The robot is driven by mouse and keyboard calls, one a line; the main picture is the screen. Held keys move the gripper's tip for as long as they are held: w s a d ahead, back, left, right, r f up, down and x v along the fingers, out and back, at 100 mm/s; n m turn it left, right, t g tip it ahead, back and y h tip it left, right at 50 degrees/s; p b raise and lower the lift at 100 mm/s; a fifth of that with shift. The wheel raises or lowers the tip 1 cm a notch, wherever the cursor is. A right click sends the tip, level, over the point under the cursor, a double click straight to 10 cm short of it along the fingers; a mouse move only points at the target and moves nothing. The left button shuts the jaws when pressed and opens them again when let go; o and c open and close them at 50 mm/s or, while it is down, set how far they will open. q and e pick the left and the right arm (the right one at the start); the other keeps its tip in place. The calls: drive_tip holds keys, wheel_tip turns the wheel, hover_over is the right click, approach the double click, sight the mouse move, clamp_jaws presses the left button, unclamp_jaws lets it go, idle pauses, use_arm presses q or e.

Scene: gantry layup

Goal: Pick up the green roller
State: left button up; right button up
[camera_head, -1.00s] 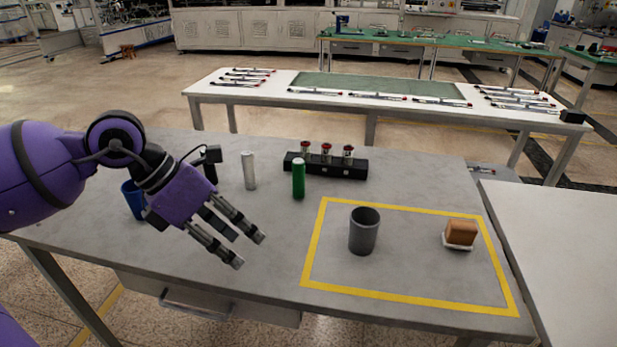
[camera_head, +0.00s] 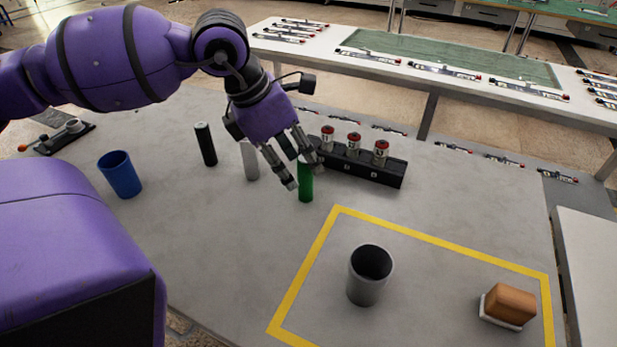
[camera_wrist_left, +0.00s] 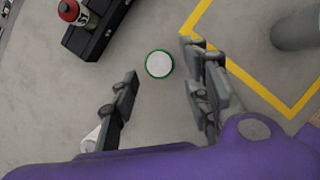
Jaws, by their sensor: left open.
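The green roller (camera_head: 306,184) stands upright on the grey table, just left of the yellow outline's top corner. In the left wrist view it shows from above as a white disc with a green rim (camera_wrist_left: 159,64). My left gripper (camera_head: 305,174) is open above it, and its fingers hide part of the roller's upper end in the head view. In the left wrist view the roller lies ahead of the gap between the two fingertips (camera_wrist_left: 160,62), with no visible contact. My right gripper is not in view.
A white roller (camera_head: 249,160) and a black roller (camera_head: 205,144) stand to the left. A black rack (camera_head: 374,169) with red-topped bottles is close behind right. A blue cup (camera_head: 120,175) stands far left. A grey cup (camera_head: 369,275) and brown block (camera_head: 510,303) are inside the yellow outline.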

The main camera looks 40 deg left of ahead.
sight(305, 174)
use_arm(q)
drive_tip(key=b+x, duration=0.1)
drive_tip(key=x, duration=0.4)
drive_tip(key=shift+w+d+b, duration=0.1)
drive_tip(key=shift+d+b, duration=0.05)
drive_tip(key=shift+b, duration=0.25)
clamp_jaws()
